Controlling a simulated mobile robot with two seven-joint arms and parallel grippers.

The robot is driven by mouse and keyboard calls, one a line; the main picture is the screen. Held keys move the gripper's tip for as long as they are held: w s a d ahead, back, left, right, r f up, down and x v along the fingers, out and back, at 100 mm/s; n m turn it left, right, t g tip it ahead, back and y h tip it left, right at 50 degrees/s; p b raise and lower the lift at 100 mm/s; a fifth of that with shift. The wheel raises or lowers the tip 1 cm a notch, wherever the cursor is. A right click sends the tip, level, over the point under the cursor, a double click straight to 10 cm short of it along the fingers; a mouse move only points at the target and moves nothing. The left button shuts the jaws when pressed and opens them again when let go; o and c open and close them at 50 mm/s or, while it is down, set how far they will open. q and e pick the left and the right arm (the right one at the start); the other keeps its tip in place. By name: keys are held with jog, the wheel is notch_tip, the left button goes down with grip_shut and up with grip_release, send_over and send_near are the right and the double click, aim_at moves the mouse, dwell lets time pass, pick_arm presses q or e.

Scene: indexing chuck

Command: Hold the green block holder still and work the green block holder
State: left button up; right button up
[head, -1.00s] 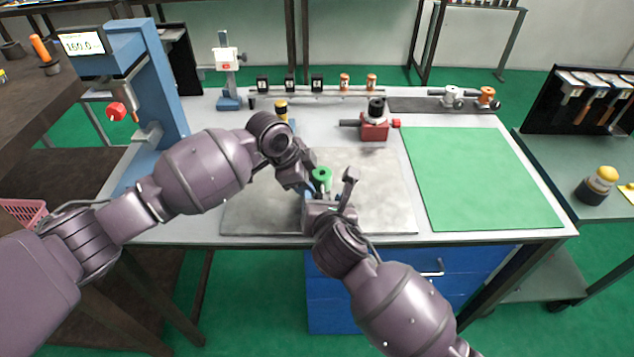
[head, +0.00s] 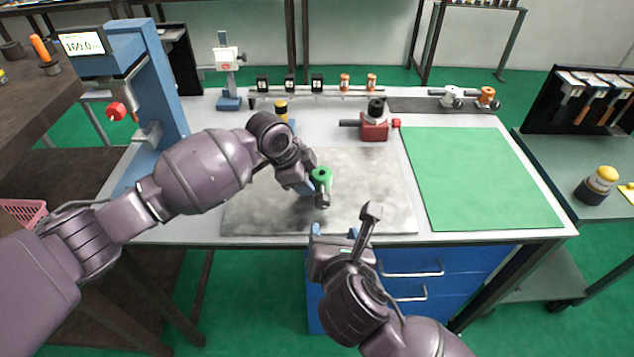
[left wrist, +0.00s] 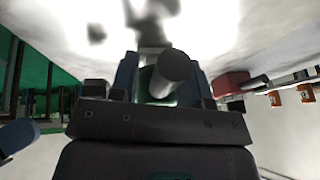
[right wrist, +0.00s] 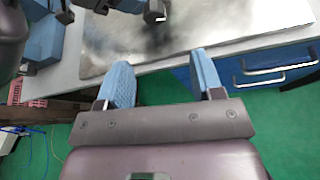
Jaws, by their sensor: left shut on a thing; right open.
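The green block holder (head: 322,174) stands on the grey mat, its round green top with a dark centre facing up. A grey cylindrical bar sticks out of it toward the front edge. My left gripper (head: 314,187) is shut on the holder from the left. In the left wrist view the grey bar end (left wrist: 175,68) shows between the blue fingers and hides much of the green body. My right gripper (head: 343,225) is open and empty, in front of the table's front edge and apart from the holder. In the right wrist view its fingers (right wrist: 165,78) are spread with nothing between.
The grey mat (head: 260,212) is otherwise clear around the holder. A red fixture (head: 374,130) and a black-and-yellow item (head: 281,108) stand behind. A green mat (head: 480,180) lies bare at right. A blue press (head: 160,90) stands at left; blue drawers (head: 420,270) are below.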

jog(key=s+d+f+m+g, duration=0.1)
jog(key=s+d+f+m, duration=0.2)
jog(key=d+f+m, duration=0.6)
jog(key=s+d+f+m, duration=0.4)
jog(key=d+f+m, duration=0.5)
jog(key=m, duration=1.1)
jog(key=shift+m+g+h, duration=0.3)
jog(key=shift+g+h, duration=0.1)
jog(key=shift+r, duration=0.1)
